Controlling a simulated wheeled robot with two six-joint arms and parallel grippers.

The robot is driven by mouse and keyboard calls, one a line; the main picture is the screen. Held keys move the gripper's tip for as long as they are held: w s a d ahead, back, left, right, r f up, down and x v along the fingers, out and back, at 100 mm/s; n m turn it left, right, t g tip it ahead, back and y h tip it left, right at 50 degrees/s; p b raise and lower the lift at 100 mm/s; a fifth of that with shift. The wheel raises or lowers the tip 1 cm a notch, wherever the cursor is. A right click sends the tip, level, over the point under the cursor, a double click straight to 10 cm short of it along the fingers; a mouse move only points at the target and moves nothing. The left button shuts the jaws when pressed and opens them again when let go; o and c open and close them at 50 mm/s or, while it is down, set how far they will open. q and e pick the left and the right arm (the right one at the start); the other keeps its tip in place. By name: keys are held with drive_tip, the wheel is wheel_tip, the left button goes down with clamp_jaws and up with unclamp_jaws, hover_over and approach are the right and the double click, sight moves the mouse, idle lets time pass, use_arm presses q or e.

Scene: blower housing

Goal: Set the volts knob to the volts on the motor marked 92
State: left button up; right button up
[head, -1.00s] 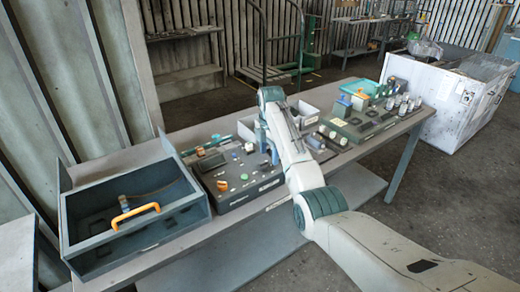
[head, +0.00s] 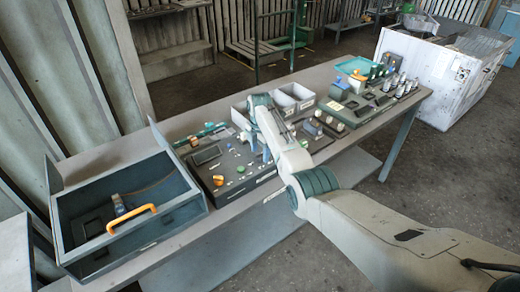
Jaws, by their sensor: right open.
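A dark control panel (head: 231,190) with several small knobs and a dark display lies on the bench. Which one is the volts knob I cannot tell; labels are too small to read. Several small cylinders (head: 402,88), possibly motors, stand at the bench's right end; no mark 92 is legible. My right gripper (head: 266,155) is open, pointing down over the panel's right side, partly hidden by my arm. My left gripper is out of view.
An open dark box (head: 90,262) with an orange handle (head: 132,218) stands at the bench's left end. Grey bins (head: 296,97) stand behind my right arm. A second dark board (head: 352,110) with small parts lies right of them. A white crate (head: 425,75) stands beyond the bench.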

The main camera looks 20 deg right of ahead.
drive_tip(key=shift+s+f, duration=0.1)
drive_tip(key=shift+f, duration=0.2)
drive_tip(key=shift+c, duration=0.6)
drive_tip(key=c, duration=0.8)
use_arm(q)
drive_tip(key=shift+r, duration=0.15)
use_arm(e)
drive_tip(key=shift+c, duration=0.2)
